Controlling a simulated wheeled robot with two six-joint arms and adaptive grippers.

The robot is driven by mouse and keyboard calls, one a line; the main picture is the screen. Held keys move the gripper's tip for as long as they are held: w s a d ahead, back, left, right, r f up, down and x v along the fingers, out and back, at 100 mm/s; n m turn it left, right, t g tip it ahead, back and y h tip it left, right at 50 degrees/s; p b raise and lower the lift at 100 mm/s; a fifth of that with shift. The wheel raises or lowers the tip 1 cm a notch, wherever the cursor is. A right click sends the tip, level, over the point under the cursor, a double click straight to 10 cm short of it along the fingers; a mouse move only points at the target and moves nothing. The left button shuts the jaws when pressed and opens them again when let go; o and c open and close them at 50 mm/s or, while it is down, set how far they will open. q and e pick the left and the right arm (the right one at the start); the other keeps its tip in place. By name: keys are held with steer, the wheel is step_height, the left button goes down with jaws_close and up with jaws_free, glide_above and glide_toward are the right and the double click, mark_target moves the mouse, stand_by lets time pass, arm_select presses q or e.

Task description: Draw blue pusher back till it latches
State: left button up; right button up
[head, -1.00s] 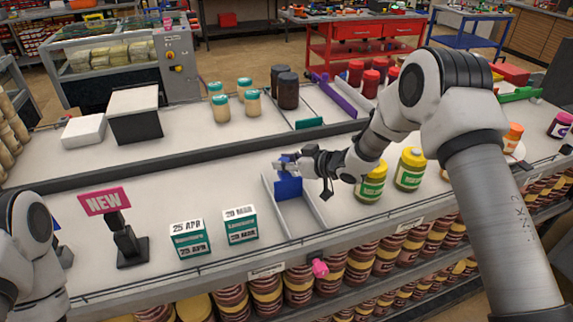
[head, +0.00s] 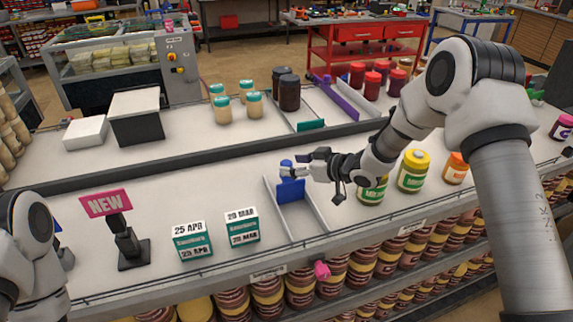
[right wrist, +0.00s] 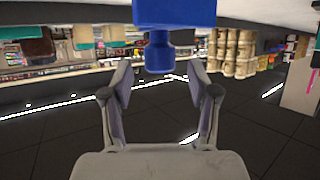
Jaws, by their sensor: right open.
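The blue pusher (head: 291,191) stands upright at the far end of a narrow grey tray (head: 310,212) on the front shelf. Its blue knob (head: 286,165) sticks up at the top. My right gripper (head: 304,164) is open and empty, just right of the knob with its fingertips close to it. In the right wrist view the blue knob (right wrist: 160,53) lies ahead between the two spread fingers, with a gap to each; the pusher plate (right wrist: 175,12) fills the top edge. My left arm shows at the left edge; its gripper is out of sight.
Yellow-lidded jars (head: 413,172) stand right of the tray, one partly hidden by my right arm. Two date boxes (head: 242,228) and a pink NEW sign (head: 106,203) stand to its left. A raised ledge (head: 200,164) runs behind. The tray's near part is empty.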

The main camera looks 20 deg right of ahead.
steer(key=v, duration=0.8)
steer(key=shift+s+d, duration=0.15)
steer(key=shift+s, duration=0.1)
